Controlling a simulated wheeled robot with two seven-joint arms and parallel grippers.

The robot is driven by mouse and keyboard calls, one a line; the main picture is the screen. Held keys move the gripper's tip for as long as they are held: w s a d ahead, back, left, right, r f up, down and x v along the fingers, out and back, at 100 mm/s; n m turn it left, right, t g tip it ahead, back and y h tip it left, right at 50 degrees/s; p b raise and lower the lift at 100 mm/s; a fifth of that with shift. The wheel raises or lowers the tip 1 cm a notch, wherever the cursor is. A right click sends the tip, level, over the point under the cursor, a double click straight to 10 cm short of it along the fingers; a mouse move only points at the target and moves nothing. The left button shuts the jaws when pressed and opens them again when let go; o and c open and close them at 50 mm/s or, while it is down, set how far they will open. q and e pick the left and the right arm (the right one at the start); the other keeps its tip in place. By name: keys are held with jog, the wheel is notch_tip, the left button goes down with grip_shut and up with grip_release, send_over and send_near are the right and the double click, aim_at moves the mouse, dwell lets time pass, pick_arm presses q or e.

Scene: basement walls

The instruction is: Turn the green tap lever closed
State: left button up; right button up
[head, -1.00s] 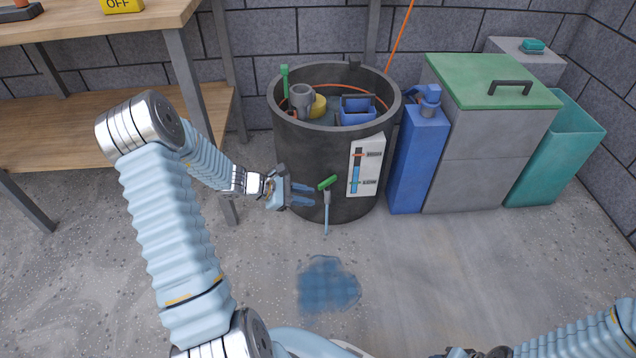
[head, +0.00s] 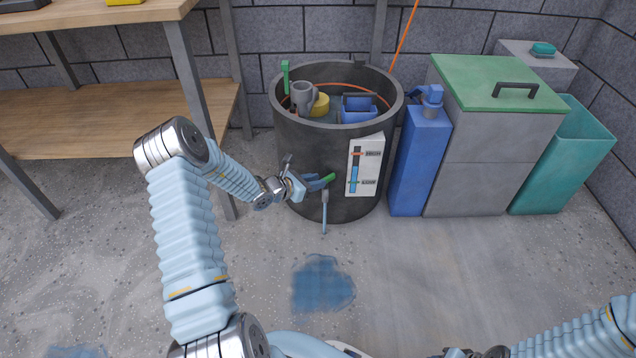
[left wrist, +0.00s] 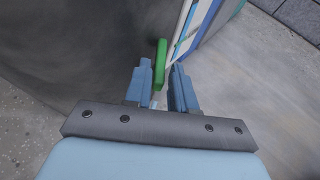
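The green tap lever (head: 330,178) is on a tap low on the front of a dark round barrel (head: 305,160). A thin pale blue stream (head: 324,215) runs down below the tap to the floor. My left gripper (head: 322,182) is at the lever and hides part of it. In the left wrist view the gripper (left wrist: 161,84) is open. The green lever (left wrist: 160,62) stands in the gap, close to the left finger and reaching beyond the tips. I cannot tell whether it touches that finger. My right gripper is out of view; only part of that arm shows.
A blue puddle (head: 322,285) lies on the floor before the barrel. A level gauge (head: 364,165) is on the barrel, right of the lever. A blue container (head: 420,160) and a grey bin (head: 485,150) stand right. A wooden shelf bench (head: 110,110) stands left.

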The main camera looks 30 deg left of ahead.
pick_arm(q)
jog(key=shift+x, duration=0.8)
grip_shut()
